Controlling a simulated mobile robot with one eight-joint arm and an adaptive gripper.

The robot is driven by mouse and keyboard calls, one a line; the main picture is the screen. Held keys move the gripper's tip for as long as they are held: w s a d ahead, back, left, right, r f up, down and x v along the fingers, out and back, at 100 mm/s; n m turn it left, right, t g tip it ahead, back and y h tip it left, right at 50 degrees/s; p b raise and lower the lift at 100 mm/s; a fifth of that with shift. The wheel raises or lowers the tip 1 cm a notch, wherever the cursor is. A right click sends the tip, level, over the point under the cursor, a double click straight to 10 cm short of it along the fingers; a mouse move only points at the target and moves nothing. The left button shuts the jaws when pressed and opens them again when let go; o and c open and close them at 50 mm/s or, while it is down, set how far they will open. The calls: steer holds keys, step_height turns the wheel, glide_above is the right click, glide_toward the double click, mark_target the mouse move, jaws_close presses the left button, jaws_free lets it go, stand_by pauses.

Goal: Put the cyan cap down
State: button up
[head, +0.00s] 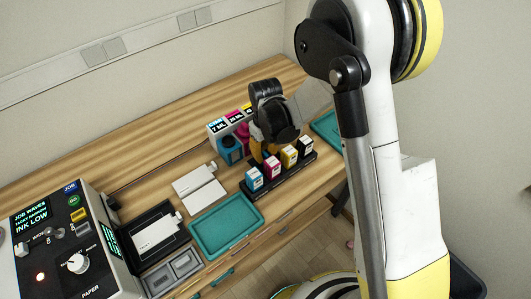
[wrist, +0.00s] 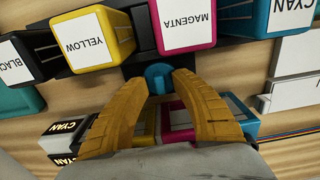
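The cyan cap (wrist: 160,77) is a small round blue piece between my fingertips in the wrist view. My gripper (wrist: 164,82) has its two orange fingers closed in on the cap from both sides. In the head view my gripper (head: 262,150) points down between the ink bottles and the row of cartridges, and the cap is hidden there. The cyan ink bottle (head: 229,151) stands at the left of the gripper. In the wrist view the cap appears close to the black cartridge rack (wrist: 138,60); I cannot tell whether they touch.
The rack holds cyan (head: 254,179), magenta (head: 272,167), yellow (head: 289,157) and black (head: 306,147) cartridges. A teal tray (head: 226,226) lies in front, and white pieces (head: 196,185) lie left. A printer (head: 65,245) stands far left. Another teal tray (head: 327,124) lies right.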

mark_target(266, 153)
steer(key=shift+r, duration=0.1)
step_height(266, 153, up, 12)
steer(key=p, duration=0.5)
steer(key=s+d+r+m+t, duration=0.2)
steer(key=s+d+r, duration=0.15)
steer(key=r, duration=0.35)
steer(key=s+d+r+m+t, duration=0.1)
steer(key=s+d+r, duration=0.2)
steer(key=d+r, duration=0.25)
steer(key=s+d+r+m+t, duration=0.3)
steer(key=s+d+r+t, duration=0.1)
steer(key=s, duration=0.7)
steer(key=shift+s+d+r+m, duration=0.2)
steer(key=shift+d+r+m, duration=0.35)
steer(key=shift+d, duration=0.7)
steer(key=shift+b, duration=0.3)
step_height(266, 153, down, 3)
steer(key=b, duration=0.3)
